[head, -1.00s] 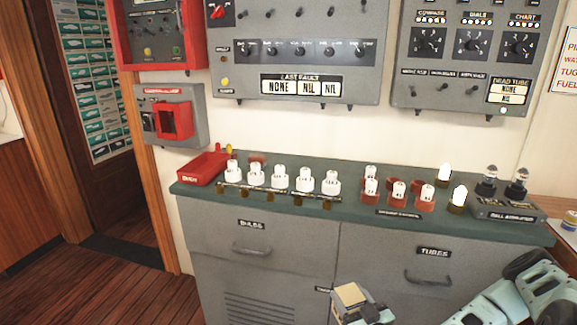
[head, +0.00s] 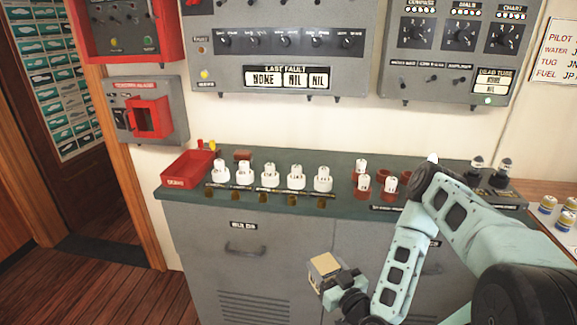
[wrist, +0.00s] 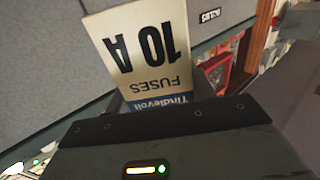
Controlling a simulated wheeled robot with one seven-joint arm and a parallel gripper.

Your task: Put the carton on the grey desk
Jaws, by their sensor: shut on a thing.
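The carton (head: 325,264) is a small cream box in the head view, held in front of the grey drawer fronts and below the countertop. In the wrist view the carton (wrist: 143,48) shows "FUSES 10 A" upside down, with a blue band at its lower end. My gripper (head: 331,286) is shut on the carton; its fingers are mostly hidden in both views. A grey drawer unit (head: 203,235) with a dark green top (head: 335,167) stands before me. I cannot tell whether it is the grey desk.
A wooden surface (head: 545,190) with small cans lies at the right. A doorway opens at the left.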

